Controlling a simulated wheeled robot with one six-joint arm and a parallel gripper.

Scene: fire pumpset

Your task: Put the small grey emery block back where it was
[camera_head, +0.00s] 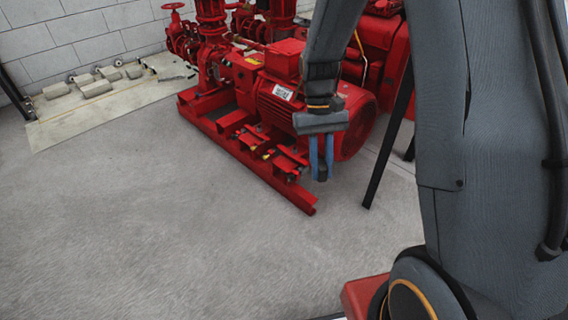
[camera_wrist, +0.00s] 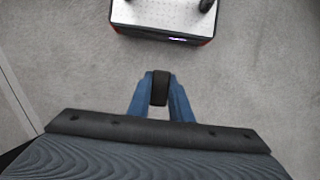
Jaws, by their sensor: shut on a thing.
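My gripper (camera_head: 321,168) hangs fingers-down in front of the red motor, with blue fingers. It is shut on a small dark grey block, the emery block (camera_head: 322,174). In the wrist view the block (camera_wrist: 160,88) sits between the two blue fingertips (camera_wrist: 160,95), with bare grey floor behind it. The block is in the air, apart from the red frame as far as I can tell. The spot it came from cannot be made out.
A red pumpset (camera_head: 292,97) stands on a red base frame (camera_head: 247,158) behind my gripper. A pale mat (camera_head: 75,119) with several small light-coloured blocks and other parts lies at the back left by the block wall (camera_head: 90,38). The grey floor (camera_head: 150,220) at front left is clear.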

